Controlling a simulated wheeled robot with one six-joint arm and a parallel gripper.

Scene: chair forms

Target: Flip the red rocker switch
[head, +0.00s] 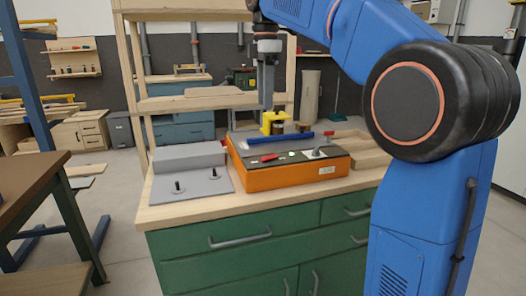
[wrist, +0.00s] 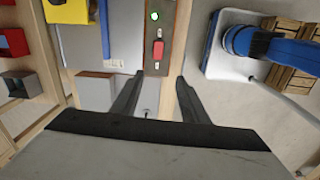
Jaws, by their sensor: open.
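The red rocker switch (head: 268,157) sits on the grey top panel of an orange box (head: 290,178) on the bench. In the wrist view the red rocker switch (wrist: 158,50) shows beyond the fingertips, with a lit green lamp (wrist: 154,15) farther up the same strip. My gripper (head: 267,104) points down above the box, behind the switch in the head view. In the wrist view my gripper (wrist: 160,80) is open, its two fingers apart with nothing between them. Which way the rocker is tipped cannot be told.
A blue bar (head: 287,140) and a yellow part (head: 273,121) stand at the back of the box. A black-knobbed lever (head: 317,151) is on its right. A grey plate with two knobs (head: 193,188) lies left, and a wooden tray (head: 368,150) right. Shelf posts rise behind.

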